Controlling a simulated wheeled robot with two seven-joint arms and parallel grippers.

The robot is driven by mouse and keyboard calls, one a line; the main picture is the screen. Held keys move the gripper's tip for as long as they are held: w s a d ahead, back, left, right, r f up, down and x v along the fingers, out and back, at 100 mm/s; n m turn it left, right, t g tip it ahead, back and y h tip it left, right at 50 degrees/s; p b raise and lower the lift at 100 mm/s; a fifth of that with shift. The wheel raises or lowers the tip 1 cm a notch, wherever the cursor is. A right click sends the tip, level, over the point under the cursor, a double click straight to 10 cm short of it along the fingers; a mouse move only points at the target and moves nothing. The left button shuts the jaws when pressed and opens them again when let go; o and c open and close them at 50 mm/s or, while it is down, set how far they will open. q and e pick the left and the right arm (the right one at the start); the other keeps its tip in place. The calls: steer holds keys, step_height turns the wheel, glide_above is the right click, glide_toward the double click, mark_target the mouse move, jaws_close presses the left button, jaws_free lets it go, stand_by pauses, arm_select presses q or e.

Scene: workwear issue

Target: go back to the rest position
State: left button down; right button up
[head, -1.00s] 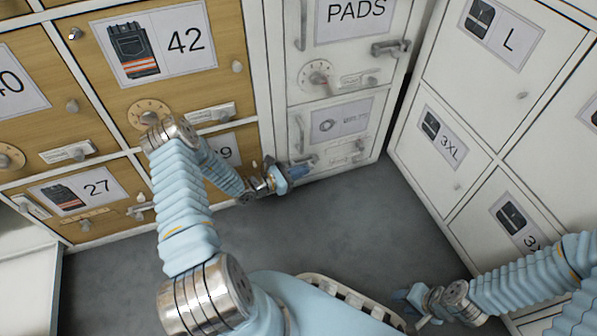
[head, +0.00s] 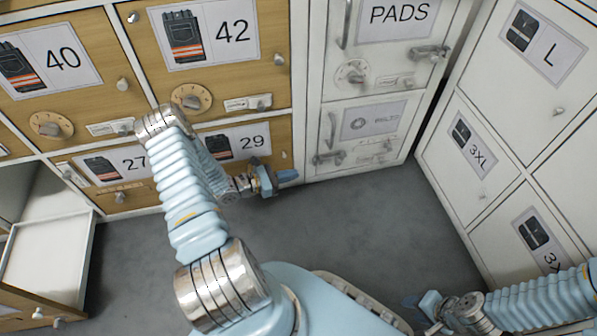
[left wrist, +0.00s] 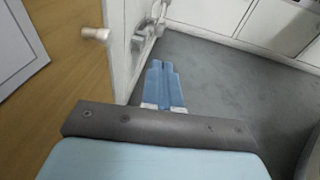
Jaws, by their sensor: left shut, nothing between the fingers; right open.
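My left gripper (head: 286,177) is low in front of the wooden lockers, near the locker labelled 29 (head: 238,142). It is shut and empty; its blue fingers (left wrist: 164,86) lie together in the left wrist view, above the grey floor. My right gripper (head: 418,305) is at the bottom right of the head view, low over the floor by the white lockers. It is small and partly hidden there, and nothing shows in it.
Wooden lockers with dials and knobs (head: 192,98) stand ahead. A white cabinet labelled PADS (head: 399,55) stands right of them, and white lockers (head: 465,150) line the right. An open drawer (head: 45,260) juts out at lower left. The grey floor (head: 370,220) between is clear.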

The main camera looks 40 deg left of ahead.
stand_by(0.5)
arm_select(q)
steer(key=s+d+f+m+g+h, duration=0.1)
steer(key=s+d+m+g+h, duration=0.1)
steer(key=d+m+g, duration=0.3)
steer(key=s+d+f+m+g+h, duration=0.1)
steer(key=s+d+g, duration=0.1)
steer(key=d, duration=0.5)
steer(key=s+d+f+m+g+y, duration=0.2)
steer(key=s+d+m+g+y, duration=0.2)
steer(key=s+d+m+g, duration=0.65)
steer(key=d+r+m+t+y+p, duration=0.1)
steer(key=d+r+m+t+p, duration=0.1)
steer(key=r+m+p, duration=0.3)
steer(key=d+r+m+t+y+p, duration=0.2)
steer(key=r+m+p, duration=0.4)
steer(key=r+p, duration=0.2)
step_height(320, 180, up, 3)
steer(key=shift+f+p, duration=0.1)
steer(key=shift+p, duration=0.25)
steer(key=shift+t, duration=0.25)
